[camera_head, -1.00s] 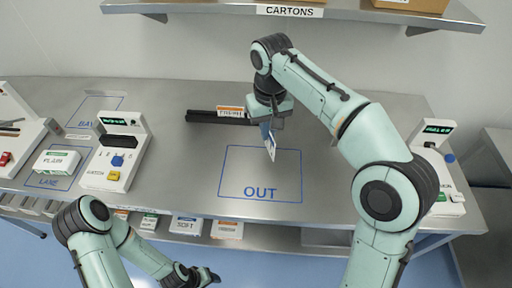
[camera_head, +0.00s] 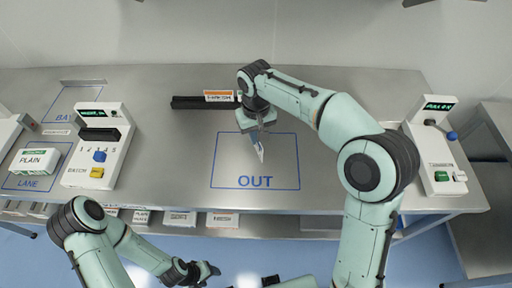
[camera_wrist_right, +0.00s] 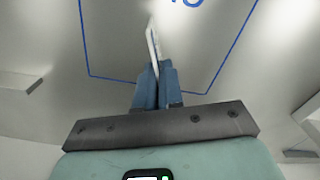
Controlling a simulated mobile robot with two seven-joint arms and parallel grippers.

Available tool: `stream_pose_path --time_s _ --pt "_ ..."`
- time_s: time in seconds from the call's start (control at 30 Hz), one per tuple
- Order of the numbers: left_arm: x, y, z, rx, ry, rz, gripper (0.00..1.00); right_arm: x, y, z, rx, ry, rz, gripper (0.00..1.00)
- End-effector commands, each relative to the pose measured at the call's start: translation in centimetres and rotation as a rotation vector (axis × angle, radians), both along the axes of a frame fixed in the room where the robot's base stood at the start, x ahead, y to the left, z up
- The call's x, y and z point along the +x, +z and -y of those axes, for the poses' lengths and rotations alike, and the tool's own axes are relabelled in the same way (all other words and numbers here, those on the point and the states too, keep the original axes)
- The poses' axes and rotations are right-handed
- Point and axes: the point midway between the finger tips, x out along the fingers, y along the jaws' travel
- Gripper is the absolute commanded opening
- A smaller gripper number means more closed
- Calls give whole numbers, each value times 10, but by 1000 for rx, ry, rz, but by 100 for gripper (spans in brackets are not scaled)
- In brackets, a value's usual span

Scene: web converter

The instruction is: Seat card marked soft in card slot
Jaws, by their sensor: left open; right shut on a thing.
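My right gripper (camera_head: 260,132) is shut on a thin white card (camera_head: 259,153). It holds the card near the top edge of the blue OUT outline on the table. In the right wrist view the card (camera_wrist_right: 153,45) shows nearly edge-on between the blue fingertips (camera_wrist_right: 157,88); its marking cannot be read. A white console (camera_head: 98,145) at the left has a dark slot (camera_head: 100,134) below its green display. A black rack (camera_head: 190,103) behind the outline holds an orange-topped card (camera_head: 219,96).
A white box marked PLAIN (camera_head: 38,161) stands left of the console. Another white console (camera_head: 436,152) with a lever stands at the right end. Labelled bins (camera_head: 180,217) sit on a shelf below the front edge. The OUT area (camera_head: 255,181) is bare.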

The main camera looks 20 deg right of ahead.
Motion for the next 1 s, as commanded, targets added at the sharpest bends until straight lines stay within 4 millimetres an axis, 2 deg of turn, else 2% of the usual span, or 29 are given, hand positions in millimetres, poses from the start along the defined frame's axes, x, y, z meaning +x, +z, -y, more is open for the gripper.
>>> stream_pose_path --time_s 0.13,0.3,0.4,0.83,0.93,1.0 --pt "-2 -3 0 0 0 -2 57 0 -16 1 -1 -1 -2 0" --pt "-6 -9 0 0 0 -7 57 -1 -47 1 -1 -1 -3 0" --pt "-7 -10 0 0 -1 -8 57 0 -56 0 0 -2 -1 0" --pt "-9 -12 0 0 0 -9 57 0 -62 0 0 -1 0 0" --pt "-8 -11 0 0 0 -9 57 0 -61 0 0 -1 1 32" --pt "-8 -11 0 0 0 -9 57 0 -61 0 0 -1 1 32"
